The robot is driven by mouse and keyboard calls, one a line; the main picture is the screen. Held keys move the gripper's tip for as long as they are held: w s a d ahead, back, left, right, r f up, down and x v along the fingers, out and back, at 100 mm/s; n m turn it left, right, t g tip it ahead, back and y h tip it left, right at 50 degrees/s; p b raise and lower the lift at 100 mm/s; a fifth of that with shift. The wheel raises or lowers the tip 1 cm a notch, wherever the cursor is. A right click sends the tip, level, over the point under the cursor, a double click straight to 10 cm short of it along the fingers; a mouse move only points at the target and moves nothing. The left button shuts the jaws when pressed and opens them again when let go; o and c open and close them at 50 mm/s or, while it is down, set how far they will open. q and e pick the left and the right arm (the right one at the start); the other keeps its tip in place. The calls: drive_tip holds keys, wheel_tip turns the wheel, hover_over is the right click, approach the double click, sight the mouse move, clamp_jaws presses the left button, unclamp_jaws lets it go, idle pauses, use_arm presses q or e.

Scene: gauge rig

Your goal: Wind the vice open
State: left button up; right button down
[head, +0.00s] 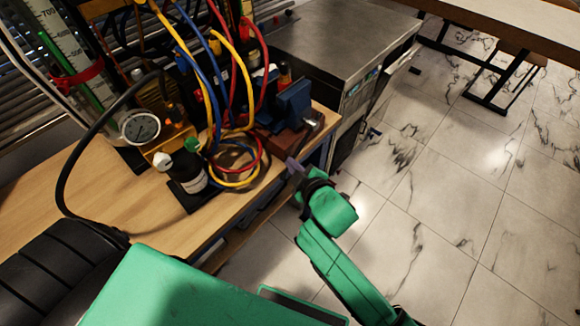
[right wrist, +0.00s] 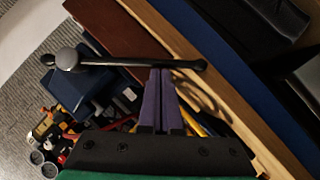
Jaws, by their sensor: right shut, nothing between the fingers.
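The vice (head: 294,101) is blue and sits on a reddish-brown block at the right end of the wooden bench; its blue body (right wrist: 75,92) also shows in the right wrist view. Its dark handle bar (right wrist: 130,63) runs across that view from a round grey knob at the left to a small end at the right. My right gripper (head: 291,165) has purple fingers, shut and empty, just off the bench edge. In the right wrist view its fingertips (right wrist: 160,72) lie at the bar near its right end; I cannot tell if they touch. My left gripper is out of view.
Coloured cables (head: 238,90) loop beside the vice. A round gauge (head: 140,128) and a dark bottle (head: 188,174) stand further left on the bench (head: 100,205). A metal-topped cabinet (head: 340,45) stands behind the vice.

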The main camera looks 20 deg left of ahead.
drive_tip(key=shift+w+d+f+n+t+b, duration=0.2)
drive_tip(key=shift+w+f+n+t+b, duration=0.45)
drive_tip(key=shift+b, duration=0.55)
drive_tip(key=shift+w+d+f+n+t+b, duration=0.2)
drive_tip(key=shift+w+f+n+t+b, duration=0.2)
drive_tip(key=shift+f+b, duration=0.65)
drive_tip(key=shift+r, duration=0.2)
